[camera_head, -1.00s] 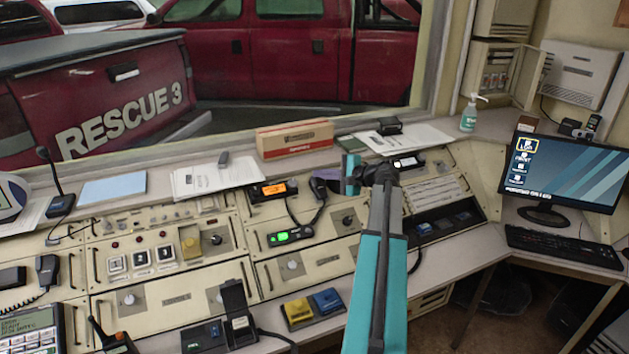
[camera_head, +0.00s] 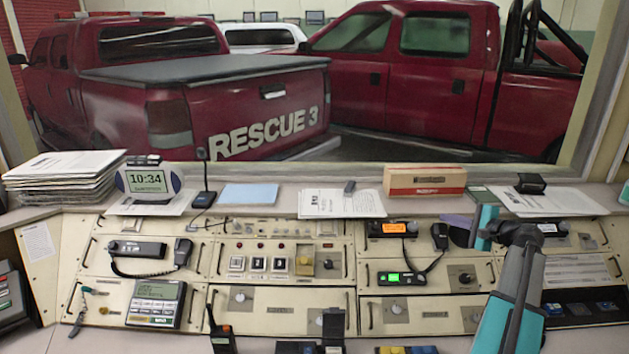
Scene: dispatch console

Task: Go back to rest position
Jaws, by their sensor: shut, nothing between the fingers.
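My arm reaches up from the bottom right in the head view, teal and dark grey. My gripper (camera_head: 484,228) is at its far end, over the right part of the dispatch console (camera_head: 300,299). It is shut and holds nothing. It hangs in front of the panel near a radio with an orange display (camera_head: 390,229) and its handset (camera_head: 440,236). My arm hides part of the panel behind it. I cannot tell the exact gap between my gripper and the panel.
On the ledge stand a clock (camera_head: 149,181), a paper stack (camera_head: 64,178), a desk microphone (camera_head: 204,197), loose papers (camera_head: 340,203) and a cardboard box (camera_head: 425,180). A walkie-talkie (camera_head: 222,338) stands at the front. A window shows red trucks (camera_head: 200,100).

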